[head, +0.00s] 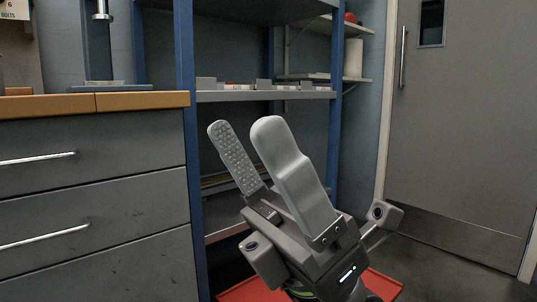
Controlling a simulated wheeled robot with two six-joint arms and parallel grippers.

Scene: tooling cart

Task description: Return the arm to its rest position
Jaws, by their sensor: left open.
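My left gripper (243,127) stands in the middle of the head view, pointing up. Its two grey fingers are apart and nothing is between them. The left finger shows a studded pad; the right finger shows its smooth back. The gripper body below is tilted, in front of the shelf rack. It does not appear to touch anything. My right gripper is not in view.
A grey drawer cabinet (90,200) with a wooden top (140,100) stands at left. A blue-posted shelf rack (186,60) is behind my gripper. A red surface (235,292) lies low beneath it. A grey door (460,130) and open floor (450,270) are at right.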

